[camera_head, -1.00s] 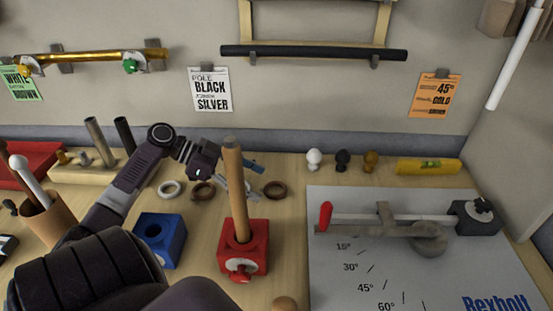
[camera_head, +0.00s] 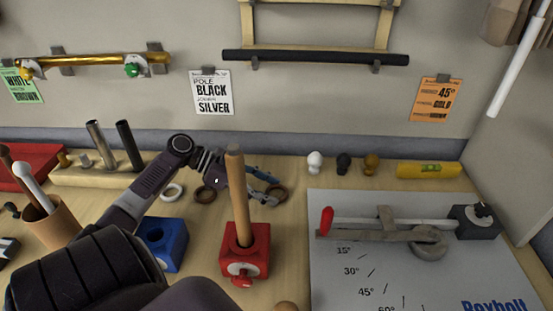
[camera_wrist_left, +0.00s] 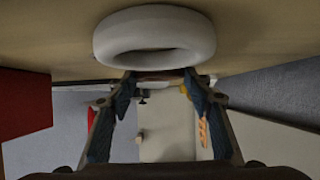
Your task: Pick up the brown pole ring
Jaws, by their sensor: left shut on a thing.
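The brown pole ring (camera_head: 278,195) is on the wood table, left of the white angle board in the head view. My left gripper (camera_head: 270,188) reaches it from the left, its blue fingers shut on the ring's near side. In the left wrist view the fingertips (camera_wrist_left: 159,76) close on a thin brown strip (camera_wrist_left: 158,76), mostly hidden behind a large white ring (camera_wrist_left: 155,35). A second brown ring (camera_head: 205,194) lies further left, partly under my arm. My right gripper is not in view.
A wooden pole (camera_head: 236,190) stands upright in a red block (camera_head: 245,250), in front of my gripper. A blue block (camera_head: 163,243) and a white ring (camera_head: 171,192) are to the left. Finials (camera_head: 343,163) and a yellow level (camera_head: 430,170) stand at the back right.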

